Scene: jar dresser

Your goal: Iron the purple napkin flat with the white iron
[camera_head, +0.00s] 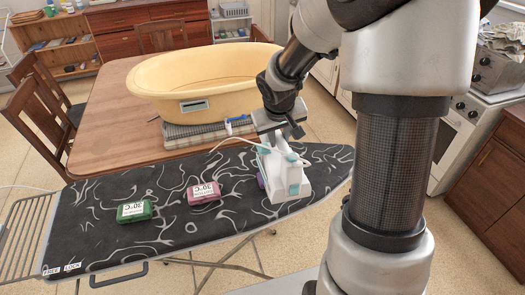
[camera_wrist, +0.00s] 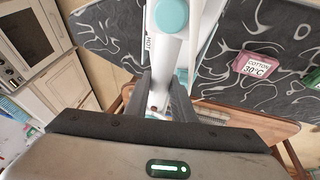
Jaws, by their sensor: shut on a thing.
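The white iron (camera_head: 284,178) with teal parts stands on the black-and-white ironing board, near its right end. My gripper (camera_head: 279,128) is above it and shut on its upper part. In the wrist view my gripper's fingers (camera_wrist: 168,98) close on the white iron (camera_wrist: 175,50). A small purple patch (camera_head: 261,182) shows at the iron's left side; it looks like the purple napkin, mostly hidden behind the iron. I cannot tell whether it is flat or whether the iron touches it.
The ironing board (camera_head: 100,240) also holds a pink box (camera_head: 204,193) and a green box (camera_head: 135,211). Behind it, a wooden table (camera_head: 115,130) bears a yellow tub (camera_head: 205,80) and folded cloths. A pale cord runs from the iron over the board.

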